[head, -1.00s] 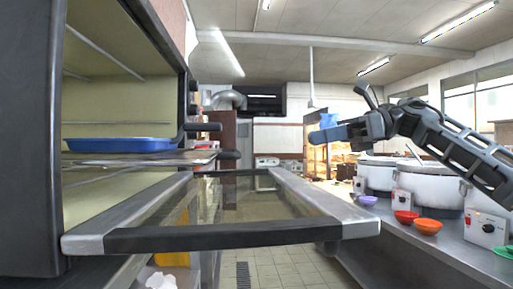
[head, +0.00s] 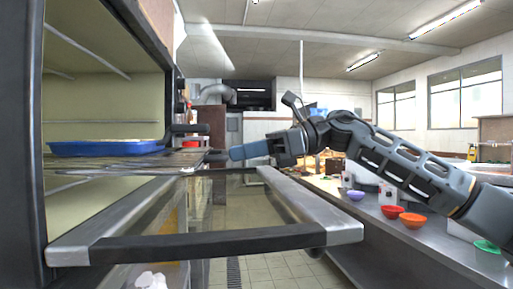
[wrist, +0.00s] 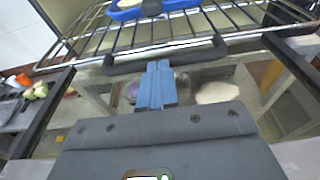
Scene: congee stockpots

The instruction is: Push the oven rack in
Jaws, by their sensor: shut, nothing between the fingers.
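The oven rack (head: 135,161) sticks partly out of the open oven (head: 24,120) at the left of the head view. A blue tray (head: 105,148) lies on it. In the wrist view the wire rack (wrist: 190,28) has a dark bar handle (wrist: 165,56) across its front. My gripper (head: 233,153) is shut and empty, with blue fingers pointing left at the rack's front. In the wrist view its fingertips (wrist: 158,66) are right by the middle of the handle; I cannot tell if they touch it.
The oven door (head: 200,242) is folded down flat below the rack, with a glass pane and metal frame. At the right, a steel counter (head: 400,245) holds an orange bowl (head: 413,221), a red bowl (head: 391,212) and other bowls. Tiled floor lies between.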

